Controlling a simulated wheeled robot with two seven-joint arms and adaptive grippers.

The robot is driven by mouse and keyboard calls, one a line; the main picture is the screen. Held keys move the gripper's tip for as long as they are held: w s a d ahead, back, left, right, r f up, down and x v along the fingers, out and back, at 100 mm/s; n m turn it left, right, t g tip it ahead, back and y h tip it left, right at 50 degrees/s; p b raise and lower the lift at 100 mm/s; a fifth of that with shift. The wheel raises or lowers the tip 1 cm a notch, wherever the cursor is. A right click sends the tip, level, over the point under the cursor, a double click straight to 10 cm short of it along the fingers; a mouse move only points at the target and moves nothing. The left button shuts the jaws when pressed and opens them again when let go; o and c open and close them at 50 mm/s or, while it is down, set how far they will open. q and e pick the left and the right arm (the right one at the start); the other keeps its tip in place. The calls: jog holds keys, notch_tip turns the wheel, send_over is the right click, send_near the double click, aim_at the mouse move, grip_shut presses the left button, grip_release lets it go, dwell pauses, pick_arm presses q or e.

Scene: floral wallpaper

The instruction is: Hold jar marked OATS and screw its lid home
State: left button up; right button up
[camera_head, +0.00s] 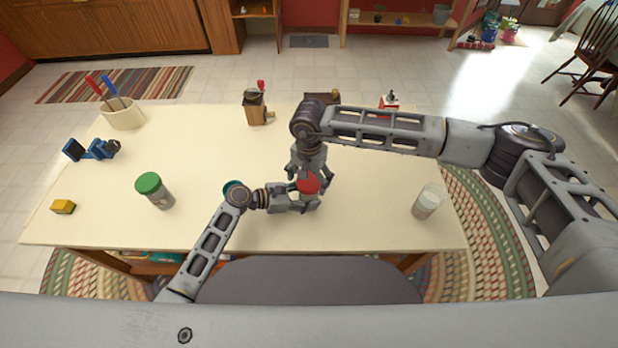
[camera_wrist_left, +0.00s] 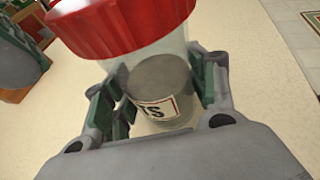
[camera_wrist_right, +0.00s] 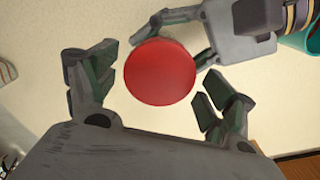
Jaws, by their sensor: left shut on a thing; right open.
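The jar (camera_wrist_left: 165,85) is clear with grey contents and a label on which the letters "TS" show; the rest of the label is hidden. My left gripper (camera_head: 308,201) is shut around the jar's body, and its fingers also show in the left wrist view (camera_wrist_left: 160,100). The red lid (camera_head: 307,183) sits on top of the jar; it shows large in the left wrist view (camera_wrist_left: 125,25) and as a round disc in the right wrist view (camera_wrist_right: 160,72). My right gripper (camera_head: 307,173) points down over the lid with open fingers on either side of it, apart from it.
A green-lidded jar (camera_head: 154,190) stands left and a pale jar (camera_head: 428,201) stands right on the table (camera_head: 80,215). A teal container (camera_head: 232,187) is close to my left wrist. A crock with utensils (camera_head: 122,113), a blue device (camera_head: 90,150) and a yellow block (camera_head: 63,207) lie further left.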

jog(key=shift+n, duration=5.8)
jog(key=c, duration=0.8)
jog(key=shift+o, duration=0.2)
jog(key=shift+m, duration=6.3)
